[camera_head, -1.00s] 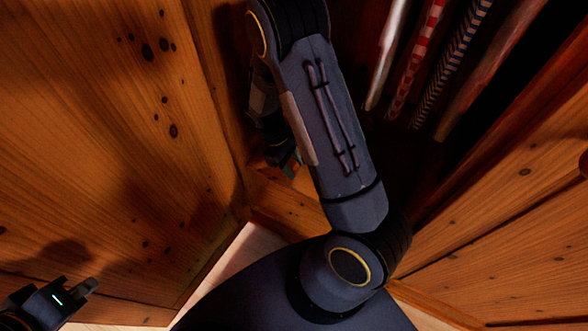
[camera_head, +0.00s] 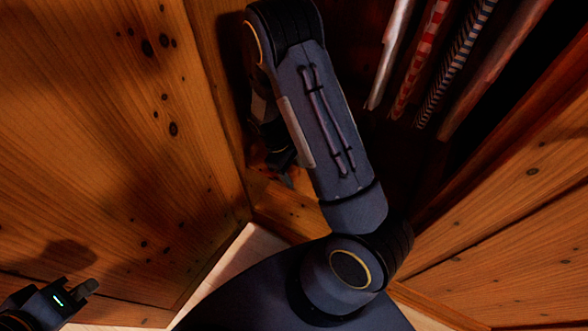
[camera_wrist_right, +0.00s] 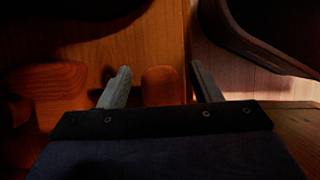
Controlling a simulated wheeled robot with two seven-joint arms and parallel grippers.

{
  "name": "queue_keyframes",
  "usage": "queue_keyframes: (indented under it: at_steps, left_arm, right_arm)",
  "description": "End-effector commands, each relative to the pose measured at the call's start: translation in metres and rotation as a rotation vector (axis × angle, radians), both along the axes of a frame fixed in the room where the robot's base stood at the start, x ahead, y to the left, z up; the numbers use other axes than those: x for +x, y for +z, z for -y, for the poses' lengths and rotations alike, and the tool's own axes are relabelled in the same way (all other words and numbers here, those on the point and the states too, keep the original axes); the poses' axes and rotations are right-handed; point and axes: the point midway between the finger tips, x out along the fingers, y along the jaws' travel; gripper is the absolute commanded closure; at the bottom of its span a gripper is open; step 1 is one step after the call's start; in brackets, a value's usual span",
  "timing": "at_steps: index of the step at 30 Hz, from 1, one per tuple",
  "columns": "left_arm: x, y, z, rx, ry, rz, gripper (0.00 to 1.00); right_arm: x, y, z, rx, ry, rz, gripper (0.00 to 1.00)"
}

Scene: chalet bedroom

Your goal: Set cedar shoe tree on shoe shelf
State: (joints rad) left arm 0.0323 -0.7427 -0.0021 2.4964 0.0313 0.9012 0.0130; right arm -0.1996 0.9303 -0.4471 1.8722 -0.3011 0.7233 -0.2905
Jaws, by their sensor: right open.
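In the right wrist view, an orange-brown wooden piece (camera_wrist_right: 158,86) stands between the fingers of my right gripper (camera_wrist_right: 160,70). A wider rounded wooden piece (camera_wrist_right: 62,80) lies left of the left finger. Together they look like the cedar shoe tree, but any link between them is hidden. My right gripper is open, one finger on each side of the smaller piece; contact is not visible. In the head view it is a dark shape (camera_head: 286,172) partly behind my right arm. My left gripper (camera_head: 88,284) is at the lower left, its jaw opening unclear. I cannot make out the shoe shelf for certain.
A knotty wooden panel (camera_head: 130,130) fills the left of the head view. Hanging clothes (camera_head: 420,60) are at the upper right, above a dark recess. Another wooden panel (camera_head: 500,230) is at the right. Dark rounded shapes (camera_wrist_right: 270,35) crowd the wrist view's upper right.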

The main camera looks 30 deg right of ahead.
Motion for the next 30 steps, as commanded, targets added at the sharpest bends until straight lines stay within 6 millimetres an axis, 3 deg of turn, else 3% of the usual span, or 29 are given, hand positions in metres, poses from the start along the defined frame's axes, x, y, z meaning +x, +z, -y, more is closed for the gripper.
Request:
queue_keyframes:
  at_steps: [15,30]
  left_arm:
    - [0.000,0.024,0.000,0.000,0.000,0.000,1.00]
    - [0.000,0.025,0.000,0.000,0.000,0.000,1.00]
  right_arm:
    - [0.024,0.067,-0.012,0.000,0.000,0.002,0.42]
    - [0.025,0.071,-0.013,0.000,0.000,0.000,0.42]
